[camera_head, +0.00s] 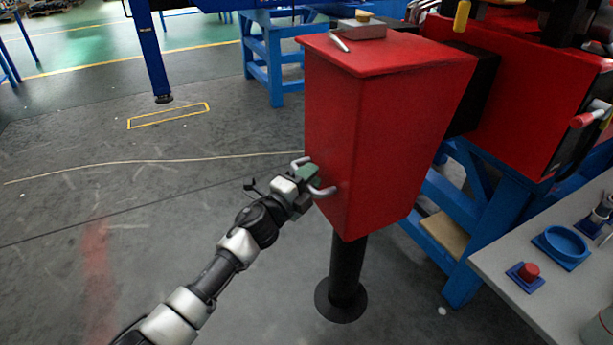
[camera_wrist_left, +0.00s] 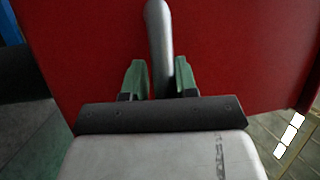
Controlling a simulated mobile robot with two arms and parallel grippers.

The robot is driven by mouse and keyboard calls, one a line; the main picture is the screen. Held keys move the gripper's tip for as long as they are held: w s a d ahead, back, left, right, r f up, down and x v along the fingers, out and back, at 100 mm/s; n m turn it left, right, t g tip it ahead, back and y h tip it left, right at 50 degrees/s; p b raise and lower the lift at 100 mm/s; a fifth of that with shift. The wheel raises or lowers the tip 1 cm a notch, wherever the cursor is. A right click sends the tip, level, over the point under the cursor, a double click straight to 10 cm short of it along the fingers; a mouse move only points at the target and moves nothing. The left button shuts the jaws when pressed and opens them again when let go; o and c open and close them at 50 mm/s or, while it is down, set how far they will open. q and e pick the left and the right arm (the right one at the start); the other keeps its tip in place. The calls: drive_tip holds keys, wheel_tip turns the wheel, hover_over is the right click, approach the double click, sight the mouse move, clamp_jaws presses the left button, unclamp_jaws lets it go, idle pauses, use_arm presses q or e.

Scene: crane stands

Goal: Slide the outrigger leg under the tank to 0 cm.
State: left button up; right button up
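The red tank (camera_head: 375,130) stands out from the machine on the right. Under it, the black outrigger leg (camera_head: 346,262) runs down to a round black foot (camera_head: 341,300) at the floor. A silver bar handle (camera_head: 323,191) is on the tank's left face, and its bar also shows in the left wrist view (camera_wrist_left: 158,40). My left gripper (camera_head: 309,172) is at this handle. In the wrist view its two green fingers (camera_wrist_left: 160,80) stand on either side of the bar, close against it, and look shut on it. My right gripper is not in view.
A blue stand (camera_head: 435,205) is behind and right of the leg. A grey worktop (camera_head: 530,275) with a blue dish (camera_head: 562,246) and red button (camera_head: 528,272) is at right. Small items (camera_head: 358,28) lie on the tank. The floor at left is open.

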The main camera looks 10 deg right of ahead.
use_arm(q)
drive_tip(key=o, duration=0.3)
drive_tip(key=shift+d+f, duration=0.1)
drive_tip(key=p+v, duration=0.1)
drive_tip(key=v, duration=1)
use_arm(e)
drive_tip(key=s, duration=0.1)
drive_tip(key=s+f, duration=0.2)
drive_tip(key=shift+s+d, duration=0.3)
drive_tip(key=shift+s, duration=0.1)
use_arm(q)
drive_tip(key=shift+w, duration=0.1)
